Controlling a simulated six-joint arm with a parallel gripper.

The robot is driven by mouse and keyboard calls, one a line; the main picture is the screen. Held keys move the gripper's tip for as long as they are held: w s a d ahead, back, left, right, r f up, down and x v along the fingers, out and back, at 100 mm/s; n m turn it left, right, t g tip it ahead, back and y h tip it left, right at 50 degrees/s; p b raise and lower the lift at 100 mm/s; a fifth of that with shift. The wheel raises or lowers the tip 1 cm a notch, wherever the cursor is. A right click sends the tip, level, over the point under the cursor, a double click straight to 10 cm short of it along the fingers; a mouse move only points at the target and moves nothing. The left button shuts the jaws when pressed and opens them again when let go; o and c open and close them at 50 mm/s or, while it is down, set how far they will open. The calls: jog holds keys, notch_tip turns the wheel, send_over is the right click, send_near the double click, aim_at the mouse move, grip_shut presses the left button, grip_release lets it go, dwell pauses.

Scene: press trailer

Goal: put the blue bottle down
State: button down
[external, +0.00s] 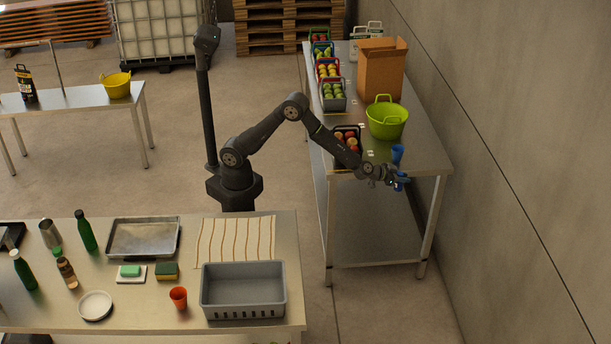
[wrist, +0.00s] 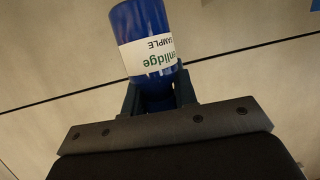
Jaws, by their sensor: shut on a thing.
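The blue bottle (wrist: 150,30) has a white label with green and dark print. In the wrist view it stands out beyond my gripper (wrist: 160,95), whose fingers are shut on its narrower end. In the external view my gripper (external: 393,180) is at the front right edge of the steel table (external: 350,205), with blue parts of the bottle (external: 397,154) showing above and around the jaws. The fingers hide part of it. I cannot tell whether the bottle touches the table.
A green tub (external: 387,120), a cardboard box (external: 381,70) and several fruit crates (external: 333,95) stand on this table. One crate of red fruit (external: 346,148) is close to my forearm. A concrete wall (external: 500,130) runs along the right. The table's front right corner is clear.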

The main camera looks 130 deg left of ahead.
jog(key=s+a+r+n+g+y, duration=0.15)
jog(key=s+a, duration=0.25)
jog(key=a, duration=0.9)
jog(key=s+a+r+g, duration=0.15)
jog(key=s+a, duration=0.25)
jog(key=a, duration=0.8)
jog(key=s+a+r+n, duration=0.15)
jog(key=s+a, duration=0.35)
jog(key=a, duration=0.8)
jog(key=shift+w+d+f, duration=0.1)
jog(key=shift+w+f, duration=0.05)
jog(key=shift+f, duration=1.95)
jog(key=shift+w+d+f, duration=0.1)
jog(key=shift+f, duration=2)
jog(key=c, duration=1.1)
grip_release()
jog(key=shift+f, duration=0.15)
jog(key=shift+c, duration=0.2)
jog(key=shift+r, duration=0.2)
jog(key=v, duration=1.2)
jog(key=shift+f, duration=0.15)
